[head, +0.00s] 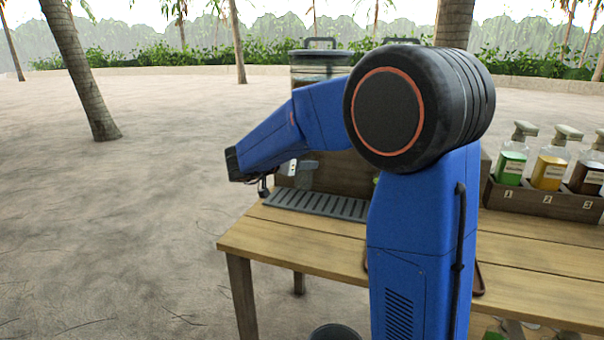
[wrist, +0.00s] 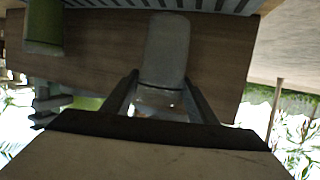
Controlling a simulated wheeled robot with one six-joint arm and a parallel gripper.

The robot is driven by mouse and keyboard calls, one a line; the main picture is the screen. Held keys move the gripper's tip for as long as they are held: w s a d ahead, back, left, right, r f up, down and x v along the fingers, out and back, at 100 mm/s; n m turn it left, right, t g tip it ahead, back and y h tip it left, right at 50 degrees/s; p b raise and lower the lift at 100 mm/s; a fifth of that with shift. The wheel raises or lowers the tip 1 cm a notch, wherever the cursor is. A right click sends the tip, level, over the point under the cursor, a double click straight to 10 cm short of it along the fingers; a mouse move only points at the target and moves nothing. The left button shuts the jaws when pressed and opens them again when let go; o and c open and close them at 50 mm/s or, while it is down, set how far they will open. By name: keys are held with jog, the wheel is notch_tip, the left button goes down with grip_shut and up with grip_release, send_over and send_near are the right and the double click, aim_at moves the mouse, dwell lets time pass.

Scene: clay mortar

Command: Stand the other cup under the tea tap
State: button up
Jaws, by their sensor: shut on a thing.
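My gripper (wrist: 161,82) is shut on a clear, pale cup (wrist: 167,45) in the wrist view, with one finger on each side of it. That view is upside down. The cup's far end is close to the slatted drip tray (wrist: 222,5); I cannot tell whether they touch. Another cup with green content (wrist: 44,28) stands to the left there. The tea tap cannot be made out clearly.
A dispenser with a clear tank (head: 318,68) stands behind my arm on the wooden table (head: 290,235). A wooden rack (head: 540,200) with several pump bottles stands at the right. The table's left edge is bare. A dark bin rim (head: 335,332) shows below the table.

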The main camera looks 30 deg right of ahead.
aim_at(302, 172)
jog(key=shift+w+d+f, duration=0.1)
jog(key=shift+d+f, duration=0.15)
jog(key=shift+f, duration=1.45)
jog(key=shift+f, duration=0.15)
jog(key=o, duration=1)
jog(key=shift+o, duration=0.2)
